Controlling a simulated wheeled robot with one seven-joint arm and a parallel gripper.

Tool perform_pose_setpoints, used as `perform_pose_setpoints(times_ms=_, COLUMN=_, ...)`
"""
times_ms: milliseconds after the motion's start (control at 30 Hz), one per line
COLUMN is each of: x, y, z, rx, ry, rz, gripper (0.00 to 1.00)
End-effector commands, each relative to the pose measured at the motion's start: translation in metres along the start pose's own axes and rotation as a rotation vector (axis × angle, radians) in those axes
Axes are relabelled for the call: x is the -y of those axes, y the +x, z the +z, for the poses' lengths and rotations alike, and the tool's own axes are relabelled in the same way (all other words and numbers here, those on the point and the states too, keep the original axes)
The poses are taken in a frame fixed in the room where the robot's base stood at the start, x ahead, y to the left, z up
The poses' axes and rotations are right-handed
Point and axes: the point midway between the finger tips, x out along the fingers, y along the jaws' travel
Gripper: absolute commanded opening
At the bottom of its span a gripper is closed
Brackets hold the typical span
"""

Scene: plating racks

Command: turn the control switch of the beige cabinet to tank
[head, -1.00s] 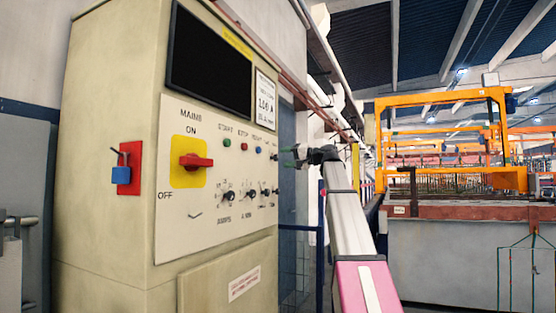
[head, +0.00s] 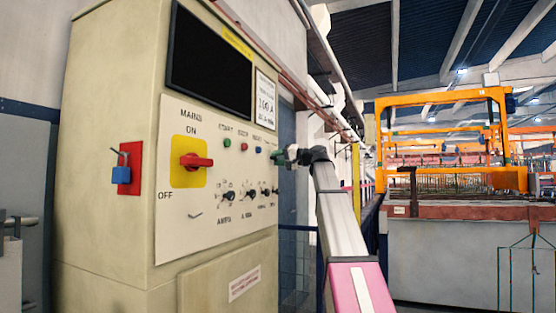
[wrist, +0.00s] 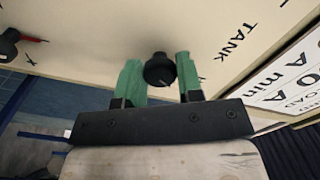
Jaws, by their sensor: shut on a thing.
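The beige cabinet (head: 110,215) stands on the left in the head view, with a pale control panel (head: 175,230) on its face. My gripper (head: 279,157) is at the panel's right edge, at the height of the button row. In the wrist view its green fingers (wrist: 159,78) are shut on a round black switch knob (wrist: 160,70), one finger on each side. A TANK label (wrist: 237,42) is printed on the panel to the right of the knob there. The knob's pointer is hard to make out. In the head view my gripper hides the knob.
The red mains handle (head: 195,161) on its yellow plate and several small black knobs (head: 251,195) share the panel. A second dark knob (wrist: 8,42) with a red pointer shows in the wrist view. An orange gantry (head: 450,98) stands at the right.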

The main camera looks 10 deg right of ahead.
Motion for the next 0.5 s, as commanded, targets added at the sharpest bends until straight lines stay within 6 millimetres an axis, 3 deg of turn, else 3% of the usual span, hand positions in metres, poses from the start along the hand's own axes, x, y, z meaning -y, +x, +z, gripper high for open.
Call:
perform_pose_setpoints(times_ms=267, x=-0.0003, y=-0.0002, z=0.0001, rx=0.000, ry=-0.062, rz=0.001, gripper=0.10)
perform_pose_setpoints(times_ms=500, x=-0.0003, y=-0.0003, z=0.0000, rx=0.000, ry=-0.225, rz=0.001, gripper=0.10)
